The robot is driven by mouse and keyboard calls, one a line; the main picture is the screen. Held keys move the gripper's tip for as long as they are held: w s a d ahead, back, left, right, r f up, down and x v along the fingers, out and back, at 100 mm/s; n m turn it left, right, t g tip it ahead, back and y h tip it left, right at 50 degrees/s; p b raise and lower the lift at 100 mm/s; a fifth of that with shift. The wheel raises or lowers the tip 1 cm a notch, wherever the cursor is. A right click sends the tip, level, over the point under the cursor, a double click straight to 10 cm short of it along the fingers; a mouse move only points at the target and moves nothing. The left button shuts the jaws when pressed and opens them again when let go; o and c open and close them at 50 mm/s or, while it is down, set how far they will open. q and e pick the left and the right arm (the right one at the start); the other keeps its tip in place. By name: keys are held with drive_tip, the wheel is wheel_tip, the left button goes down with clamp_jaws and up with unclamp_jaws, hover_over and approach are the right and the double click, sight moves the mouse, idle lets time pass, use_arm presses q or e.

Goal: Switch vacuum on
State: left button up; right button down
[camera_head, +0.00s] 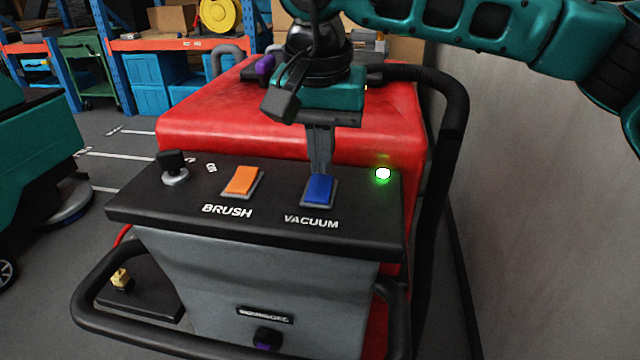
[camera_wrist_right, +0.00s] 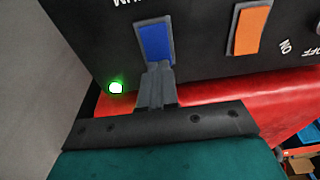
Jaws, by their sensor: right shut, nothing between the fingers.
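The blue vacuum switch (camera_head: 319,189) sits on the black control panel (camera_head: 160,210), above the VACUUM label. It also shows in the right wrist view (camera_wrist_right: 156,43). My right gripper (camera_head: 320,172) comes down from above, shut and empty, with its fingertips at the far edge of the blue switch. In the right wrist view the fingertips (camera_wrist_right: 158,68) overlap that edge; whether they press on it I cannot tell. A green lamp (camera_head: 383,174) glows right of the switch. My left gripper is not in view.
An orange brush switch (camera_head: 241,181) and a black key knob (camera_head: 172,166) lie left on the panel. The red tank (camera_head: 200,112) is behind it. A black hose (camera_head: 450,150) and a grey wall (camera_head: 550,200) stand at the right. A black handlebar (camera_head: 85,310) curves around the front.

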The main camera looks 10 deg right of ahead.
sight(322, 180)
drive_tip(key=shift+f+b, duration=0.45)
drive_tip(key=shift+f, duration=0.25)
drive_tip(key=shift+r, duration=0.15)
drive_tip(key=shift+r+p, duration=2.7)
drive_tip(key=shift+r, duration=0.75)
drive_tip(key=shift+s+f, duration=0.1)
